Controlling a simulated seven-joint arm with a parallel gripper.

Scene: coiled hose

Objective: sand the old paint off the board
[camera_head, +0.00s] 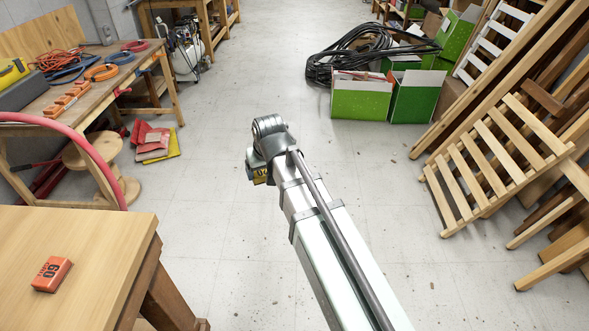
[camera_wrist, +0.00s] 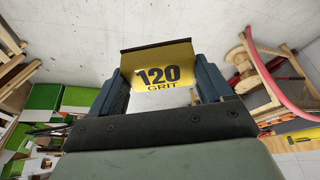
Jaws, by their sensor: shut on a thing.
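My gripper (camera_head: 257,165) is out over the open floor, right of the near wooden table. It is shut on a yellow sanding block (camera_wrist: 160,66) marked "120 GRIT", which sits between the two fingers in the wrist view. In the head view only a small part of this block (camera_head: 261,177) shows below the gripper. An orange-red block (camera_head: 52,274) marked "60" lies on the near table (camera_head: 110,245) at the lower left. I do not see a painted board in either view.
A workbench (camera_head: 95,82) with coiled cords and tools stands at the upper left. A pink-red hose (camera_head: 85,143) arcs above the near table. Green boxes (camera_head: 361,98) and a black coiled hose (camera_head: 345,58) lie at the back. Wooden slats (camera_head: 497,160) lean at right. The middle floor is clear.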

